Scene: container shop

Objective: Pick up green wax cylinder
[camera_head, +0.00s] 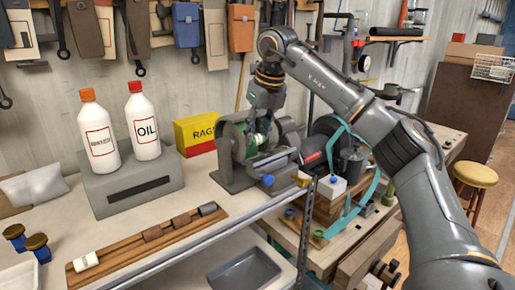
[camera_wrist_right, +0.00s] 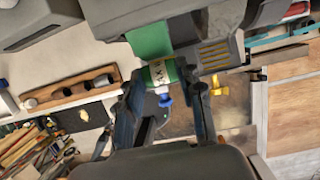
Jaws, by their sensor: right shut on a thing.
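The green wax cylinder (camera_head: 259,139) with a pale label is at the grey-and-green machine (camera_head: 232,148) on the bench. My right gripper (camera_head: 264,121) reaches down to it from above. In the right wrist view, the green wax cylinder (camera_wrist_right: 160,73) sits between the two fingers of my right gripper (camera_wrist_right: 161,84), which is shut on it. Its far end is close to the machine's green part (camera_wrist_right: 148,38); I cannot tell whether they touch. My left gripper is in neither view.
A wooden rack (camera_head: 132,252) with several small cylinders lies at the front left of the bench. Two white bottles (camera_head: 100,140) stand on a grey block (camera_head: 130,186). A side table with a vice-like tool and clutter is right.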

